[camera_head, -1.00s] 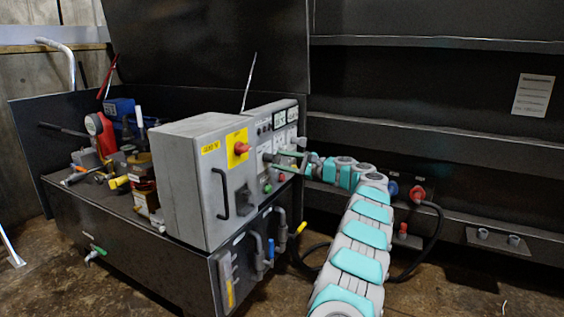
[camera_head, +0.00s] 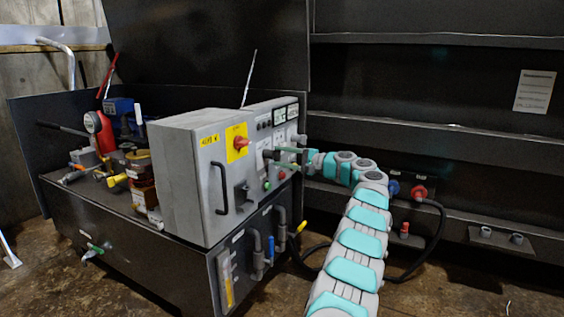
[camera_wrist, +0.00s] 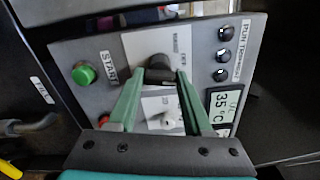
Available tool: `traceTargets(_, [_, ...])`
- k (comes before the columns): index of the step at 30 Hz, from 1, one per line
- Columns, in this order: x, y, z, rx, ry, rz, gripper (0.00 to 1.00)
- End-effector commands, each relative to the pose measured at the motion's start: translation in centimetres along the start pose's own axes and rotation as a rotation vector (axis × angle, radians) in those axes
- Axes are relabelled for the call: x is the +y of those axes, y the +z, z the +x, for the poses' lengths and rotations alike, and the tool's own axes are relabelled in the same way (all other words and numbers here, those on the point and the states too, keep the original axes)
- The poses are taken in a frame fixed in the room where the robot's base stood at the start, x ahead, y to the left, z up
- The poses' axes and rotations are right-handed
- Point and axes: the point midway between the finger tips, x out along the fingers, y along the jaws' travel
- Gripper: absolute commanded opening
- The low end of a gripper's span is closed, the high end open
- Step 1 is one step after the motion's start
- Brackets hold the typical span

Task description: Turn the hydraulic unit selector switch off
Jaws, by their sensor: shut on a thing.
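The selector switch (camera_wrist: 160,63) is a dark knob on a light plate of the control panel, in the upper middle of the wrist view. Lettering beside it is too blurred to read fully. My gripper (camera_wrist: 160,77) has its two green fingers on either side of the knob and is shut on it. In the head view my gripper (camera_head: 286,157) reaches from the right to the front of the grey control cabinet (camera_head: 185,180). There the fingers and wrist hide most of the switch, and its exact setting is hard to tell.
A green START button (camera_wrist: 84,74) is left of the switch. The cabinet also has a red rotary knob (camera_head: 241,142) and a black handle (camera_head: 219,188). A black cable hangs behind my arm.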

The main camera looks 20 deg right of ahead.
Motion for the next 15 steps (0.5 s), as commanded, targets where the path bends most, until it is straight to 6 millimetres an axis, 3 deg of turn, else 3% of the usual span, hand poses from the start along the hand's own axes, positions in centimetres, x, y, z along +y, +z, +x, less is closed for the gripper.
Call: traceTargets(15, [0.31, -0.07, 0.01, -0.001, 0.004, -0.209, 0.00])
